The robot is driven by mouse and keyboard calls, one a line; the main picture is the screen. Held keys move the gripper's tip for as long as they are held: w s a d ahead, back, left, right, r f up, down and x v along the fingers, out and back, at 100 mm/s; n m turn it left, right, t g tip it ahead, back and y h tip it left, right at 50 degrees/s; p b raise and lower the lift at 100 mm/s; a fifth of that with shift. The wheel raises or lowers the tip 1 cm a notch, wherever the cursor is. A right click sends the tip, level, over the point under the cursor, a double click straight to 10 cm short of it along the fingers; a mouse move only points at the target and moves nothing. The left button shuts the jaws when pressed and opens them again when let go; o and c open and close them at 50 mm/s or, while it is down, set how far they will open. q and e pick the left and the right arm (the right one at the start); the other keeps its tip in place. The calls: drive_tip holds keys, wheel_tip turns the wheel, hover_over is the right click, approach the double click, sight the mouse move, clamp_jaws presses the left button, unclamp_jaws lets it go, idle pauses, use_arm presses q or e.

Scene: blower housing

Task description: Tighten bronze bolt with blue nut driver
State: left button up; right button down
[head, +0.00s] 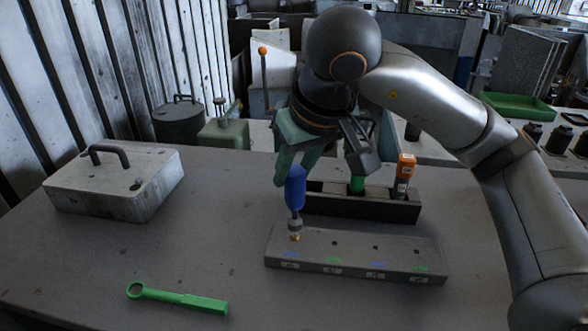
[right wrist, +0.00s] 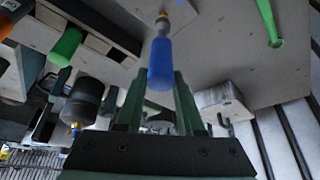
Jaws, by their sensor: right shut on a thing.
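My right gripper (head: 300,165) is shut on the blue nut driver (head: 295,187) by its handle and holds it upright, tip down. In the right wrist view, the blue handle (right wrist: 161,63) lies between my green fingers (right wrist: 160,90). The bronze bolt (head: 295,237) shows right under the driver's grey socket, at the left end of the grey block (head: 356,254). I cannot tell whether the bolt is fully seated, or how far the socket covers it. My left gripper is not in view.
A dark tool rack (head: 340,204) behind the block holds a green-handled tool (head: 357,185) and an orange tool (head: 405,172). A green wrench (head: 178,298) lies at front left. A grey metal box (head: 118,183) stands at back left. The table's left middle is clear.

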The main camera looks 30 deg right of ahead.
drive_tip(key=shift+r+p, duration=2.1)
drive_tip(key=shift+r, duration=0.6)
drive_tip(key=shift+f, duration=0.1)
